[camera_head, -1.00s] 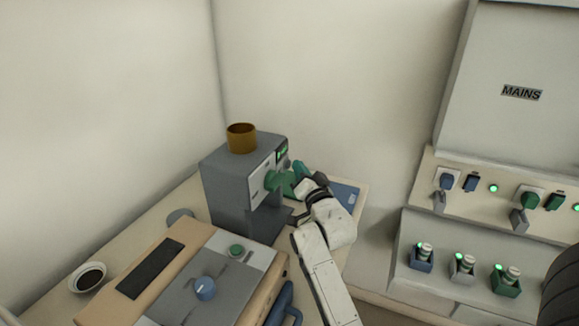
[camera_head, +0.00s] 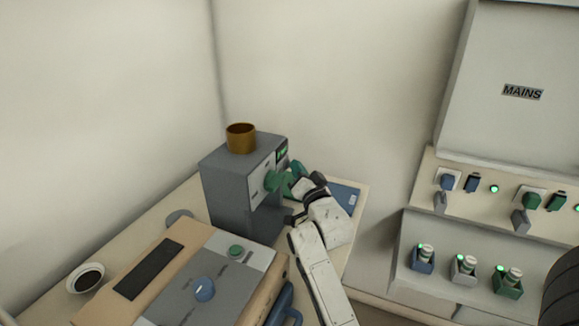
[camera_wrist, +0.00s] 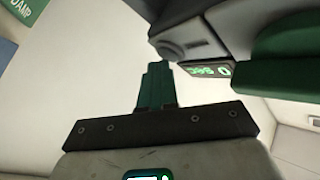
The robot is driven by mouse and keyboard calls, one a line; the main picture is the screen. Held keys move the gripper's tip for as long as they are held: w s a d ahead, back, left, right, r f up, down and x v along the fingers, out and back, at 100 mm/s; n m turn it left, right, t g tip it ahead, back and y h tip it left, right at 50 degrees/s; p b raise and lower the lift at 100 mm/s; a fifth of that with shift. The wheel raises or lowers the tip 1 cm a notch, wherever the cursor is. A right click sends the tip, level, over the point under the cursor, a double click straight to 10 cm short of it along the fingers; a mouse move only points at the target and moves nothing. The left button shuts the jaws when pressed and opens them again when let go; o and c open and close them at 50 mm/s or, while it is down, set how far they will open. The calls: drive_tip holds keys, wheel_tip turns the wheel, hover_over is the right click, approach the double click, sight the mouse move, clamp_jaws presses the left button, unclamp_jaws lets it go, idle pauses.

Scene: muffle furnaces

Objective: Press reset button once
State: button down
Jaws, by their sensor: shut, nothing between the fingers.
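A grey machine (camera_head: 228,193) with a green-lit display (camera_head: 283,154) stands on the bench. A green part (camera_head: 275,181) sticks out from its front. In the wrist view the display (camera_wrist: 208,70) shows a 0 and "sec", with a round grey knob or button (camera_wrist: 172,48) beside it. My gripper (camera_head: 297,168) is close in front of the machine's front panel. In the wrist view its green fingers (camera_wrist: 155,70) are shut together and empty, their tips near the round part; contact cannot be told. No label reading "reset" is legible.
A brown cup (camera_head: 241,138) sits on the machine. A furnace-like box (camera_head: 205,270) with a blue knob (camera_head: 204,289) and green button (camera_head: 236,251) stands in front. A white bowl (camera_head: 88,278) is at left. The mains panel (camera_head: 505,195) is at right.

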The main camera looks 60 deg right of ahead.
idle(0.6)
drive_tip(key=shift+s+p, duration=0.7)
drive_tip(key=shift+s, duration=0.1)
drive_tip(key=shift+s+d+p, duration=0.2)
drive_tip(key=shift+s+p, duration=1.35)
drive_tip(key=shift+s, duration=0.95)
